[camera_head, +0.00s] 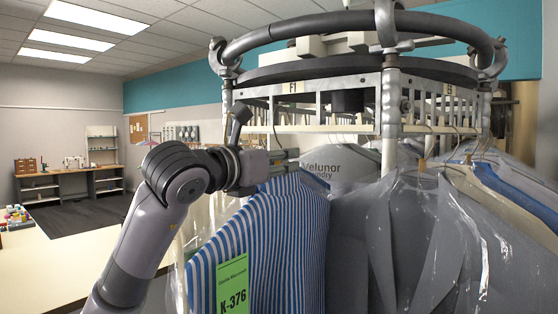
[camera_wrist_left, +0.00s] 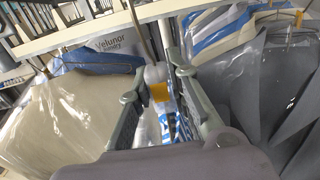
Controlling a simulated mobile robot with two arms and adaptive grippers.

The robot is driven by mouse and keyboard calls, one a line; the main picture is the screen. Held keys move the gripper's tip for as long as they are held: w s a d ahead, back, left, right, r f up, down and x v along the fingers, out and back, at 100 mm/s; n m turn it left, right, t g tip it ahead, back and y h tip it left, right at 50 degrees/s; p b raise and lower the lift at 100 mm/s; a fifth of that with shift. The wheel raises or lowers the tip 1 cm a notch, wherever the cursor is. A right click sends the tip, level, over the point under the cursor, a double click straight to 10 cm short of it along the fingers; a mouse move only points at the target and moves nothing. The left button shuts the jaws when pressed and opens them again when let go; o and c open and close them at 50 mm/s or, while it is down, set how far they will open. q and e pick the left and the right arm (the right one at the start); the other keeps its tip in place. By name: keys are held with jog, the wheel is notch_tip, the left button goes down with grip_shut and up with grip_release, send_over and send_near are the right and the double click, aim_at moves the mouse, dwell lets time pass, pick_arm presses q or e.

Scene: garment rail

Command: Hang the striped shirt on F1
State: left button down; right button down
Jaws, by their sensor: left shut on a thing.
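The blue-and-white striped shirt (camera_head: 285,235) hangs upright in the head view, with a green K-376 tag (camera_head: 232,287) on its front. My left gripper (camera_head: 272,160) is at the top of this shirt, and its fingertips are hard to make out there. In the left wrist view my left gripper (camera_wrist_left: 155,72) is shut on the shirt's hanger, beside a yellow piece (camera_wrist_left: 159,91). A strip of the striped shirt (camera_wrist_left: 167,127) shows between the fingers. The F1 label (camera_head: 293,86) is on the rail's white plate above and right of my gripper. My right gripper is not in view.
The round garment rail (camera_head: 345,22) has bars and posts close to my left gripper. Grey garments in clear plastic (camera_head: 410,235) hang close on the right. A Velunor laundry cover (camera_head: 335,175) hangs behind the striped shirt. A pale table (camera_head: 60,262) is at the left.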

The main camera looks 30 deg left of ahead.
pick_arm(q)
jog(key=shift+w+d+p, duration=0.15)
jog(key=shift+w+p, duration=0.3)
jog(key=shift+w, duration=1.55)
jog(key=shift+f+b, duration=1.35)
jog(key=c, duration=1.4)
grip_release()
jog(key=shift+c, duration=0.2)
